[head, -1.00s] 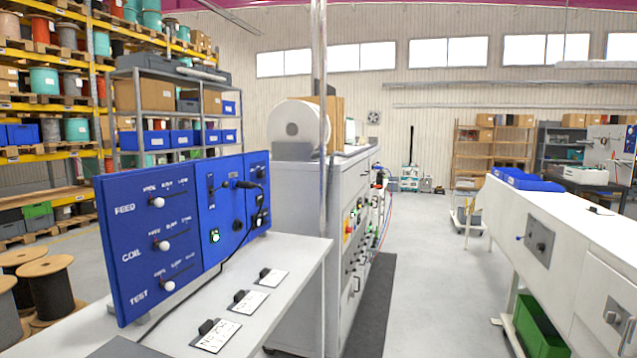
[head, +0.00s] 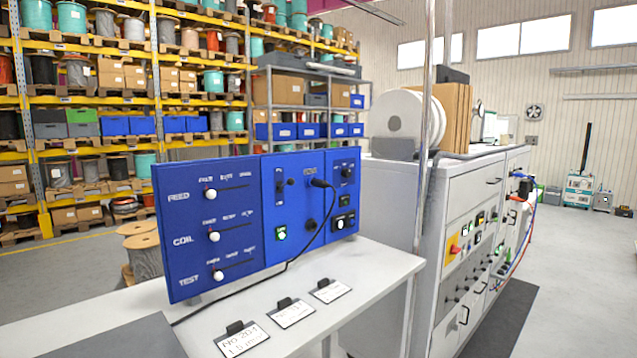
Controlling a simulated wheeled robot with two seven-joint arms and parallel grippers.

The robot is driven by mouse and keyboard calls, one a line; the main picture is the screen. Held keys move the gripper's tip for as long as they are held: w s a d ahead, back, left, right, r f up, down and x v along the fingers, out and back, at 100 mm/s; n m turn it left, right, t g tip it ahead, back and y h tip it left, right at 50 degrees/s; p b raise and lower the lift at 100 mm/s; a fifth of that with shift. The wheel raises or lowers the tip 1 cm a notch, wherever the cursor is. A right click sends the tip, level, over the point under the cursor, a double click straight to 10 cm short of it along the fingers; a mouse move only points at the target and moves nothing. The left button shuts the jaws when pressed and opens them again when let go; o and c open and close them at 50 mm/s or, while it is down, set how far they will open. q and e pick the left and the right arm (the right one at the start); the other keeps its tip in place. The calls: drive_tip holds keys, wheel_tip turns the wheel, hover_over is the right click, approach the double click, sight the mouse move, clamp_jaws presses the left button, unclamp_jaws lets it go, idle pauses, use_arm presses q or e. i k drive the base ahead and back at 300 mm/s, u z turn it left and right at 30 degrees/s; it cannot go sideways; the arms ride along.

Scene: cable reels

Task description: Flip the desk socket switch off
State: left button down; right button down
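A blue control panel (head: 210,225) stands upright on a light desk (head: 375,285). Its left part has three sliders with white knobs, labelled FEED, COIL and TEST. Its middle part has a small green-lit switch (head: 281,233) and a black plug (head: 318,183) with a black cable (head: 304,250) running down to the desk. Its right part has a dark knob (head: 347,173) and a black fitting (head: 344,220) with a pale round spot. I cannot tell which of these is the desk socket switch or how it is set. Neither of my grippers is in view.
Several label cards (head: 291,312) in black holders lie on the desk before the panel. A dark flat surface (head: 110,338) is at the lower left. A grey machine cabinet (head: 400,200) stands to the right, with a thin metal post (head: 421,150) before it.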

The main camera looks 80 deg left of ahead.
sight(291, 181)
drive_tip(key=u, duration=0.35)
drive_tip(key=i, duration=0.95)
drive_tip(key=u, duration=1.25)
drive_tip(key=i, duration=0.55)
drive_tip(key=u, duration=0.5)
